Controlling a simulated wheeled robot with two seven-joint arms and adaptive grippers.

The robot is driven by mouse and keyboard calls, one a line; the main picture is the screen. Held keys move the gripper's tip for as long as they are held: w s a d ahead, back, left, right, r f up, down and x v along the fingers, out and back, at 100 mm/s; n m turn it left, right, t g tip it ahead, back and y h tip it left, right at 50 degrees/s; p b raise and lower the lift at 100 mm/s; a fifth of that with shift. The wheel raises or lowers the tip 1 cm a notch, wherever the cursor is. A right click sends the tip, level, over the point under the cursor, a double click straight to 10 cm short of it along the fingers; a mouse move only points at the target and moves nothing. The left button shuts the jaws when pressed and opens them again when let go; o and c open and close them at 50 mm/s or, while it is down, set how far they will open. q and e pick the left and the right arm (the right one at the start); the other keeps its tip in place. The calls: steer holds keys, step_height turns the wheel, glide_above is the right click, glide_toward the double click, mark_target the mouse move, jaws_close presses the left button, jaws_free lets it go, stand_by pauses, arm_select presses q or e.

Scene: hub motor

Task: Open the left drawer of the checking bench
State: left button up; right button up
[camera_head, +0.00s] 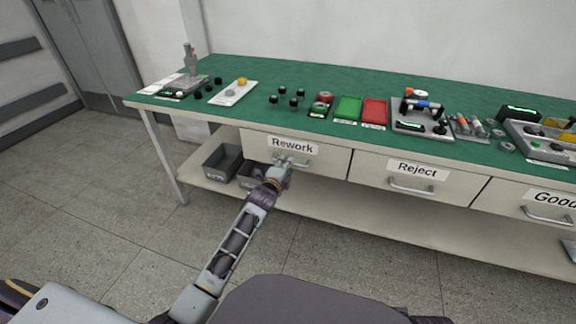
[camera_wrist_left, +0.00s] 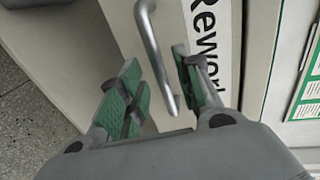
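The checking bench (camera_head: 300,75) has a green top and pale drawer fronts. Its left drawer (camera_head: 328,163), labelled Rework, looks closed, about flush with the front beside it. Its metal bar handle (camera_head: 297,163) is partly hidden by my left gripper (camera_head: 283,169) in the head view. In the left wrist view, my left gripper (camera_wrist_left: 160,92) is open, with green pads on its fingers. The handle (camera_wrist_left: 156,50) runs between the two fingers, with visible gaps; whether a pad touches it I cannot tell. My right gripper is not in view.
To the right are the Reject drawer (camera_head: 400,185) and the Good drawer (camera_head: 520,205), both looking closed. Dark bins (camera_head: 222,162) stand on the lower shelf (camera_head: 350,208), left of and behind my left gripper. Small parts and trays cover the bench top. Floor in front is clear.

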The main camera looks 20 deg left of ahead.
arm_select(q)
steer(key=shift+b+x, duration=0.3)
steer(key=shift+x, duration=0.9)
steer(key=shift+w, duration=0.15)
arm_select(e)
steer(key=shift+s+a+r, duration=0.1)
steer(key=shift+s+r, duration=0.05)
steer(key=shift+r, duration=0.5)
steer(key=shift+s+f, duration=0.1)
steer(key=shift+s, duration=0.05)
arm_select(q)
steer(key=c, duration=0.6)
jaws_close()
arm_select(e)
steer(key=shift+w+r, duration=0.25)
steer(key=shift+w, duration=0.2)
